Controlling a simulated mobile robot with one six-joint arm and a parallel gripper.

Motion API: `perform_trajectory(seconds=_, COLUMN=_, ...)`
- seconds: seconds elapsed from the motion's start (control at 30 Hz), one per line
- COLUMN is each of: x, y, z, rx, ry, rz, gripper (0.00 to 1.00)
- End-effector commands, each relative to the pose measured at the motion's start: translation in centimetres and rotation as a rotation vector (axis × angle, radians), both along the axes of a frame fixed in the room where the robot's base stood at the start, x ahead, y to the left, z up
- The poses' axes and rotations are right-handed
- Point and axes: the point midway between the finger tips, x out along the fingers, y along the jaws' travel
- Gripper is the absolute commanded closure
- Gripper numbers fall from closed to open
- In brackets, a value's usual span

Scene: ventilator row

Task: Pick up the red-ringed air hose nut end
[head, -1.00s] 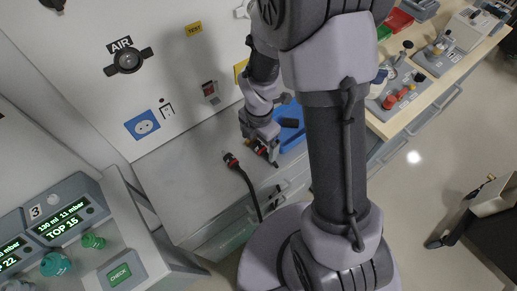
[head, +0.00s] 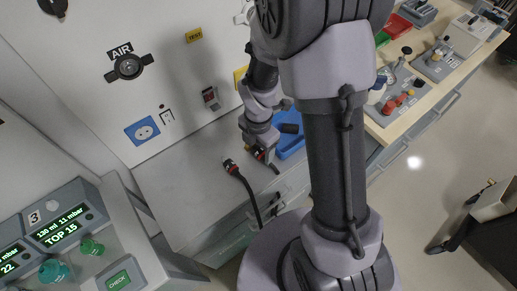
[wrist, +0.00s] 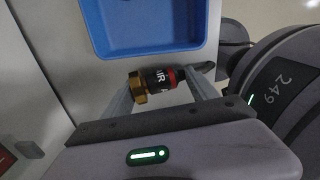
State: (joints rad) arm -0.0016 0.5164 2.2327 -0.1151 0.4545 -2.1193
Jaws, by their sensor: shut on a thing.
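The red-ringed air hose nut end (wrist: 161,78) lies across my gripper (wrist: 160,84) in the wrist view. It has a brass nut, a dark body lettered AIR and a red ring. My gripper is shut on it, with a finger at the nut side and a finger at the red-ring side. In the head view my gripper (head: 262,153) is low over the grey counter, and the held end is mostly hidden by it. A second red-and-black hose end (head: 231,166) lies just to the left, with a black hose (head: 252,197) trailing over the counter's front edge.
A blue tray (head: 290,148) lies beside my gripper on the counter (head: 185,180); it also shows in the wrist view (wrist: 150,50). The wall behind carries an AIR outlet (head: 128,67). A ventilator (head: 60,235) stands at left. Bare counter lies left of the hose ends.

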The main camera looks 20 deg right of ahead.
Motion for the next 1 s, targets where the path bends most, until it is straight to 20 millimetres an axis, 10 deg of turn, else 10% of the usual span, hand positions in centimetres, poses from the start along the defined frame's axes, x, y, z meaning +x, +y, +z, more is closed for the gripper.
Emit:
perform_trajectory(seconds=0.2, x=0.1, y=0.0, z=3.5, rx=-0.001, ry=-0.004, rz=0.000, gripper=0.89)
perform_trajectory(seconds=0.63, x=-9.1, y=-6.0, z=4.2, rx=0.000, ry=0.002, rz=-0.008, gripper=0.89)
perform_trajectory(seconds=1.0, x=-12.5, y=-8.7, z=3.4, rx=-0.003, ry=-0.006, rz=-0.001, gripper=0.89)
